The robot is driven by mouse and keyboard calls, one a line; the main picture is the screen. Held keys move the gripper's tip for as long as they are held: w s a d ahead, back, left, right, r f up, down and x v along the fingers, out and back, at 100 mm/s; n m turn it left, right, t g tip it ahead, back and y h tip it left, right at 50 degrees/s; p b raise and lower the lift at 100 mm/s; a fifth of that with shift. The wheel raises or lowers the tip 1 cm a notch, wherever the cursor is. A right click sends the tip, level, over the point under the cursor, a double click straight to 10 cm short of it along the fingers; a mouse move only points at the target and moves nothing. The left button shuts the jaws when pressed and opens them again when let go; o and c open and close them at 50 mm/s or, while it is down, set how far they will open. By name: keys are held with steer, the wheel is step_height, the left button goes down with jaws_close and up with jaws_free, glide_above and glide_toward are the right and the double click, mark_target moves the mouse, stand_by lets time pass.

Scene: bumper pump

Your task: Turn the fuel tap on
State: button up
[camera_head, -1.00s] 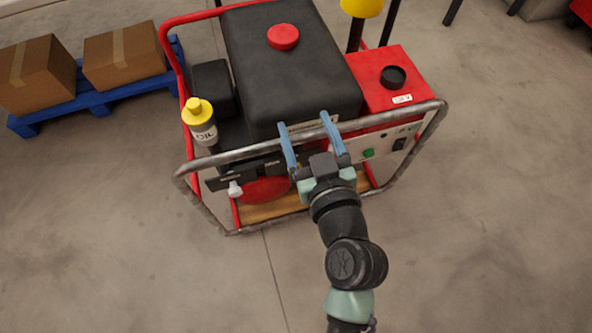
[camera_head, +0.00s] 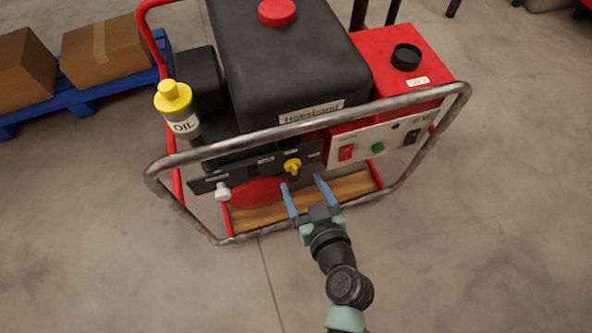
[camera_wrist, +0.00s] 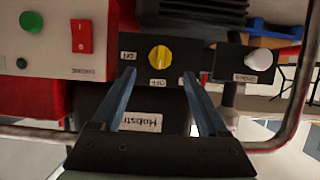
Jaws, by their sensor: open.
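The yellow tap knob (camera_head: 292,166), which looks like the fuel tap, sits on the dark front panel below the black tank. In the wrist view the yellow knob (camera_wrist: 160,56) shows just beyond my fingertips, with small labels reading ON and OFF beside it; its exact setting is hard to tell. My gripper (camera_head: 302,182) is open and empty, its two blue fingers pointing at the panel. In the wrist view the gripper's fingers (camera_wrist: 158,75) stand either side of the line to the knob, apart from it.
A grey tube frame (camera_head: 300,128) runs around the machine, its top bar crossing above the panel. A white knob (camera_head: 222,192) is left of the tap. A red switch (camera_head: 346,152) and green button (camera_head: 377,148) are to the right.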

mark_target(295, 170)
steer(key=shift+b+x, duration=0.5)
steer(key=shift+x, duration=2.3)
jaws_close()
